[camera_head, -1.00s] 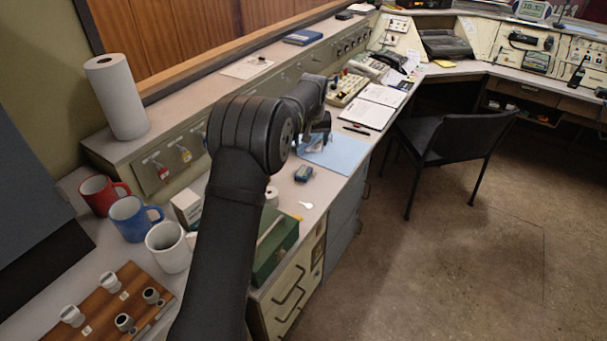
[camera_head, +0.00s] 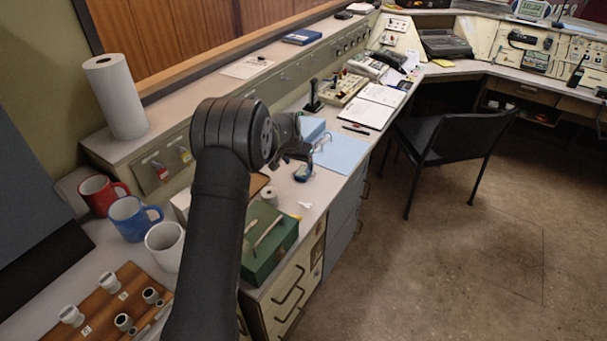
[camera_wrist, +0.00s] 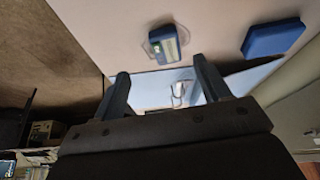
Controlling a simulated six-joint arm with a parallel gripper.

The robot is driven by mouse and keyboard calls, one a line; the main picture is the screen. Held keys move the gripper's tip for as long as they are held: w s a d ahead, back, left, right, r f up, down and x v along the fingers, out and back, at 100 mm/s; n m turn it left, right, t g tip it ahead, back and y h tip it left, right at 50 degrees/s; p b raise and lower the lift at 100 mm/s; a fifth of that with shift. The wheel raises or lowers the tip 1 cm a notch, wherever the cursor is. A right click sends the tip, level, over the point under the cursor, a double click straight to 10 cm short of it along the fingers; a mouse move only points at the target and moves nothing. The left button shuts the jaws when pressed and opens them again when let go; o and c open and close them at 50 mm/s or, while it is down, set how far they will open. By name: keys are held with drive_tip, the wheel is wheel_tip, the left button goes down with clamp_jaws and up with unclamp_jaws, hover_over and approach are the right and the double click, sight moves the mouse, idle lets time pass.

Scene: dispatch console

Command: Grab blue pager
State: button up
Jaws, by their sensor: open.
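The blue pager (camera_head: 303,173) lies on the desk near its front edge, just off the near side of the light blue sheet. In the wrist view the pager (camera_wrist: 168,45) shows a pale screen and lies beyond the fingertips, roughly in line with the gap between them. My gripper (camera_head: 300,153) is above the desk, close to the pager and partly over its far end in the head view. In the wrist view my gripper (camera_wrist: 160,68) is open, with nothing between its fingers.
The light blue sheet (camera_head: 345,153) lies beyond the pager.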

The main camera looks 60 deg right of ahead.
sight(301, 176)
drive_tip(key=x, duration=0.3)
drive_tip(key=shift+d+f, duration=0.15)
drive_tip(key=shift+f, duration=0.2)
drive_tip(key=shift+w+a+x, duration=0.15)
drive_tip(key=shift+x, duration=1.15)
drive_tip(key=shift+w+a+x, duration=0.1)
drive_tip(key=shift+w+x, duration=0.05)
drive_tip(key=shift+x, duration=1.15)
drive_tip(key=shift+f, duration=0.1)
drive_tip(key=c, duration=1.1)
